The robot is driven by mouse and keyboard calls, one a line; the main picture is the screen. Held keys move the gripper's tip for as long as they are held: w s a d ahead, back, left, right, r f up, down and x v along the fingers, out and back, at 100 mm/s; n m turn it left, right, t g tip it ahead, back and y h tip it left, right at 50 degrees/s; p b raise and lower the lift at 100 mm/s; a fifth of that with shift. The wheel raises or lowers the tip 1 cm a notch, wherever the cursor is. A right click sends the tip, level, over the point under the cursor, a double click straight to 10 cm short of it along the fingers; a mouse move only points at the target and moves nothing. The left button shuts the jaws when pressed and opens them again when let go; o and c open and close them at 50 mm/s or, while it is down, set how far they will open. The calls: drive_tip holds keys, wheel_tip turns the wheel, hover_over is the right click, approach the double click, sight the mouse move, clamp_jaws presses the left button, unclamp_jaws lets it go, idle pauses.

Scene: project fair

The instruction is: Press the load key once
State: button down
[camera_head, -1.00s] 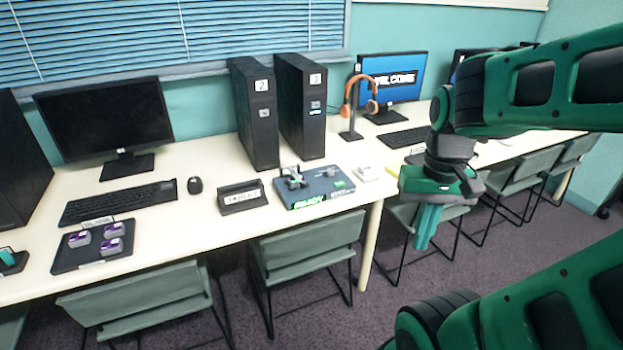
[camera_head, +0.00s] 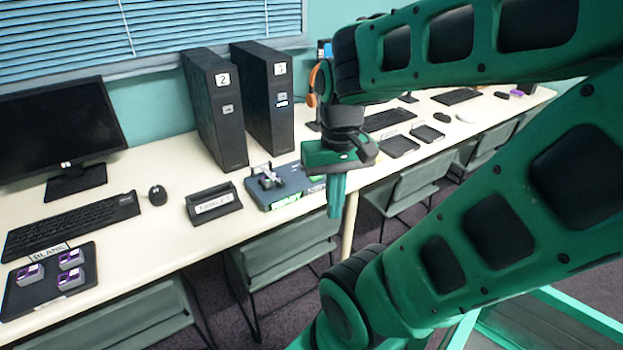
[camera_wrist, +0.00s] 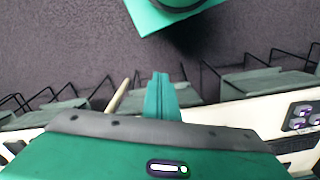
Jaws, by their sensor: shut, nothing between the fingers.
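A flat blue-grey device (camera_head: 290,187) with a bright green display on its front edge sits on the table, left of my gripper. A small dark mechanism (camera_head: 269,179) stands on its top left. I cannot make out the load key; the right part of the device is partly hidden by my gripper. My gripper (camera_head: 336,210) is shut and empty, fingers pointing down, just right of the device and near the table's front edge. In the wrist view the closed fingers (camera_wrist: 162,95) show against the carpet and chairs.
Two black towers (camera_head: 214,110) stand behind the device. A labelled dark holder (camera_head: 213,207) is left of it. A tray marked BLANK (camera_head: 20,300) holds purple-topped blocks (camera_head: 70,278). Empty trays (camera_head: 398,146) lie to the right. Chairs (camera_head: 285,250) stand along the front edge.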

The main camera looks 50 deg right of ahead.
drive_tip(key=w+d+f+m+t, duration=0.1)
drive_tip(key=w+d+f+t, duration=0.1)
drive_tip(key=w+d, duration=0.45)
drive_tip(key=w+d+f+t, duration=0.2)
drive_tip(key=w+d, duration=0.2)
drive_tip(key=w, duration=0.6)
drive_tip(key=m+t+h, duration=0.1)
drive_tip(key=m+t, duration=0.2)
drive_tip(key=t, duration=0.2)
hover_over(318, 180)
wheel_tip(318, 180, down, 3)
drive_tip(key=shift+w+f, duration=0.1)
drive_tip(key=shift+f, duration=0.1)
drive_tip(key=shift+f, duration=4.4)
drive_tip(key=shift+f, duration=0.75)
drive_tip(key=shift+r, duration=0.8)
